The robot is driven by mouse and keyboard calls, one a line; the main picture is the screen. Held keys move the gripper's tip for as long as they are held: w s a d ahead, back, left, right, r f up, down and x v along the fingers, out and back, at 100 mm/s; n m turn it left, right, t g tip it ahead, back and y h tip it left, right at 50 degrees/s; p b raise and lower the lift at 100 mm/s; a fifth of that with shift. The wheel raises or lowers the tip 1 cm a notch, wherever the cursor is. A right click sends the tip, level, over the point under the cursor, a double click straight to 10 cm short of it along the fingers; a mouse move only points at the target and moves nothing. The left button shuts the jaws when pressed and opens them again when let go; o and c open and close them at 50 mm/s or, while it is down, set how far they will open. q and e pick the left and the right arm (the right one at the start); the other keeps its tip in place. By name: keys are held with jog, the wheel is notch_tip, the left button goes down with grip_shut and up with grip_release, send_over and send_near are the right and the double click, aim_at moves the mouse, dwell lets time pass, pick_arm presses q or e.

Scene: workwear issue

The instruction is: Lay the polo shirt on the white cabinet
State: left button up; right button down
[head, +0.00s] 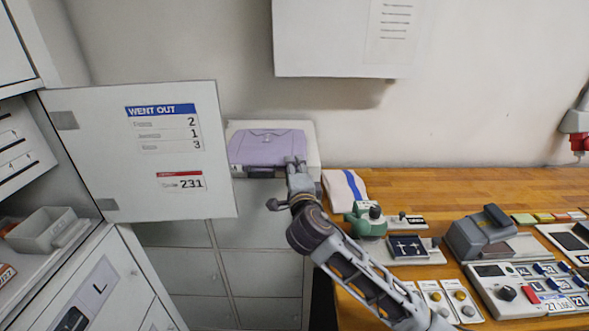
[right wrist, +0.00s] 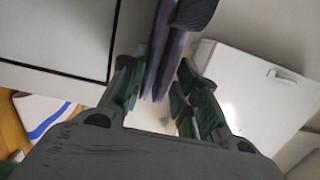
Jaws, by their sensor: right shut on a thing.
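The polo shirt (head: 266,146) is a folded lilac garment. In the head view it lies flat over the top of the white cabinet (head: 262,240), and I cannot tell whether it rests on it or is held just above. My right gripper (head: 296,164) is at its near right edge and is shut on it. In the right wrist view the lilac cloth (right wrist: 163,60) is pinched between the green-padded fingers (right wrist: 160,102). My left gripper is not in view.
An open white door (head: 150,195) stands left of the shirt. A white wall box (head: 330,40) hangs above. To the right, a wooden bench (head: 430,180) holds a white cloth with a blue stripe (head: 345,188), a green device (head: 366,220) and several control boxes.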

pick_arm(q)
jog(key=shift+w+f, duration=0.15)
pick_arm(e)
jog(key=c, duration=1.1)
grip_release()
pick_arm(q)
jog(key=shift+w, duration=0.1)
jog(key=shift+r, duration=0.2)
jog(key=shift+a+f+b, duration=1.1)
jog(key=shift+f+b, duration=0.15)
pick_arm(e)
jog(key=shift+s+d+f, duration=0.1)
jog(key=shift+s+d, duration=0.15)
jog(key=shift+s, duration=1.75)
jog(key=shift+s+d, duration=0.25)
jog(key=shift+s, duration=1.75)
jog(key=shift+s+d+f, duration=0.1)
jog(key=shift+s+d, duration=0.15)
jog(key=shift+s, duration=1.75)
